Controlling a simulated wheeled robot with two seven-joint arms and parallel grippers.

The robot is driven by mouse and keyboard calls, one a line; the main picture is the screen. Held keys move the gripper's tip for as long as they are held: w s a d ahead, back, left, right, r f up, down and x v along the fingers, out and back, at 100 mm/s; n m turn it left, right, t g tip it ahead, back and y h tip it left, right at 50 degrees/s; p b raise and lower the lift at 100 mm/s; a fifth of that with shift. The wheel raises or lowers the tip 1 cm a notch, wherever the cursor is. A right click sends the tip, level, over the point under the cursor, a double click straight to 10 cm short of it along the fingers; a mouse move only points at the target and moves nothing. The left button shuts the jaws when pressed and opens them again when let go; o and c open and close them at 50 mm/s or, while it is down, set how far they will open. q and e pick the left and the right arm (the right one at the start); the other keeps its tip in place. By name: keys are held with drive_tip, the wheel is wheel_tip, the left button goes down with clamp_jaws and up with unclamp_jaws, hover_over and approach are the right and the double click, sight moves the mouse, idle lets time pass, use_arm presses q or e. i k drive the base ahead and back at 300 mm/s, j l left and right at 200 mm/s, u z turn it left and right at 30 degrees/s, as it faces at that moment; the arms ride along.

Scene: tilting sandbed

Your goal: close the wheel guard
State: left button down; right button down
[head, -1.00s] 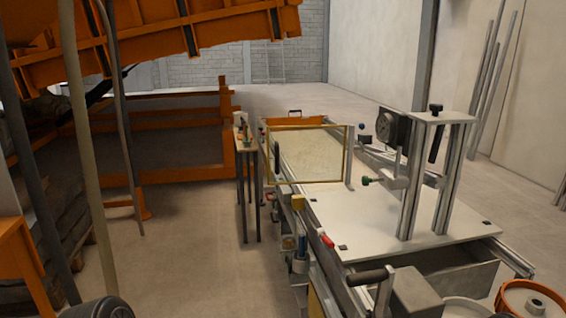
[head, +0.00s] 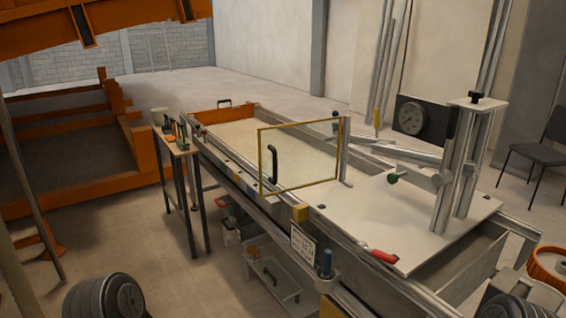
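The wheel guard (head: 298,126) is a thin yellow rectangular frame with a see-through middle. It stands upright over the near long side of the sandbed (head: 248,135) in the head view. A black curved handle (head: 272,163) is on its left part. Its right edge is beside an upright metal post (head: 345,150); whether it is hinged there I cannot tell. Neither of my grippers shows in the head view. Only dark rounded parts, probably of my own body, show at the bottom left and bottom right.
A white plate (head: 400,215) with a metal column (head: 465,160) and a red-handled clamp (head: 385,256) lies right of the guard. A small side table (head: 172,140) stands left of the bed. Grey trays (head: 272,280) are below. Floor at the left front is free.

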sight(274, 180)
drive_tip(key=i+j+z, duration=0.2)
drive_tip(key=i, duration=0.2)
drive_tip(key=i+j+z, duration=0.2)
drive_tip(key=i+j, duration=0.1)
drive_tip(key=i, duration=0.1)
